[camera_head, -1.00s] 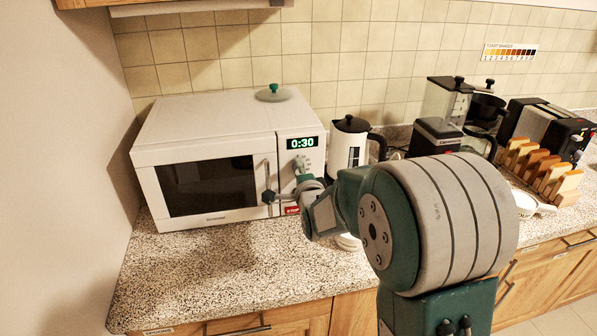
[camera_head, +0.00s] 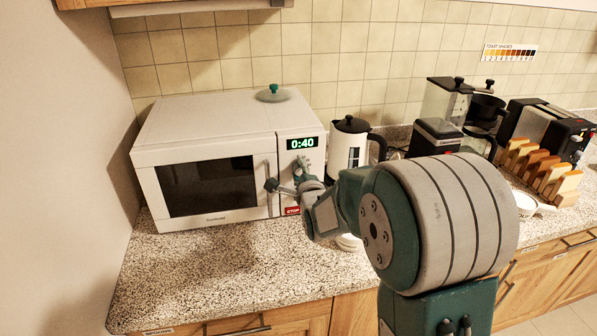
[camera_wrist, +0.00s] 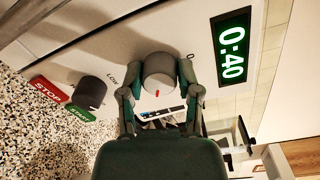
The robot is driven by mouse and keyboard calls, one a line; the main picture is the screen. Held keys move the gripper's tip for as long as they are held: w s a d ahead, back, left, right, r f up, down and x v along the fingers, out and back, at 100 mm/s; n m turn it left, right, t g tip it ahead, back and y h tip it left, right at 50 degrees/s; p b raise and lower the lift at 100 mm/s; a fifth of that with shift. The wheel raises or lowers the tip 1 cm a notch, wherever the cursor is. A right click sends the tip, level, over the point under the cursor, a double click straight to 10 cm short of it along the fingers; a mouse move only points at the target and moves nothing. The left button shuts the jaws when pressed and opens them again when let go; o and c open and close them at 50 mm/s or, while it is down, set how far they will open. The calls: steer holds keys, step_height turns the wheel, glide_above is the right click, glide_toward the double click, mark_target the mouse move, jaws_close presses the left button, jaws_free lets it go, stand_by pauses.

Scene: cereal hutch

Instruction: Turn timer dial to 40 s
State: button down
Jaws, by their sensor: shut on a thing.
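The white microwave (camera_head: 200,125) stands on the speckled counter with its door shut. Its green display (camera_head: 302,143) reads 0:40, and the display also shows in the wrist view (camera_wrist: 231,51). The timer dial (camera_wrist: 159,74) is a grey round knob with a red mark on its face. My gripper (camera_wrist: 158,84) is shut on the dial, one finger on each side of it. In the head view my gripper (camera_head: 299,168) is at the microwave's control panel and hides the dial there.
A second dark knob (camera_wrist: 90,92) sits near the red STOP label (camera_wrist: 50,88) and green START label (camera_wrist: 80,112). A white kettle (camera_head: 345,148) stands right of the microwave. Further right are a coffee machine (camera_head: 436,130) and a rack of toast (camera_head: 541,168).

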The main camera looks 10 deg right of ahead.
steer(key=shift+f, duration=0.3)
steer(key=shift+c, duration=1.5)
jaws_free()
steer(key=shift+d, duration=0.1)
steer(key=shift+r, duration=0.1)
steer(key=s, duration=1.2)
steer(key=shift+r, duration=0.2)
steer(key=shift+d, duration=0.1)
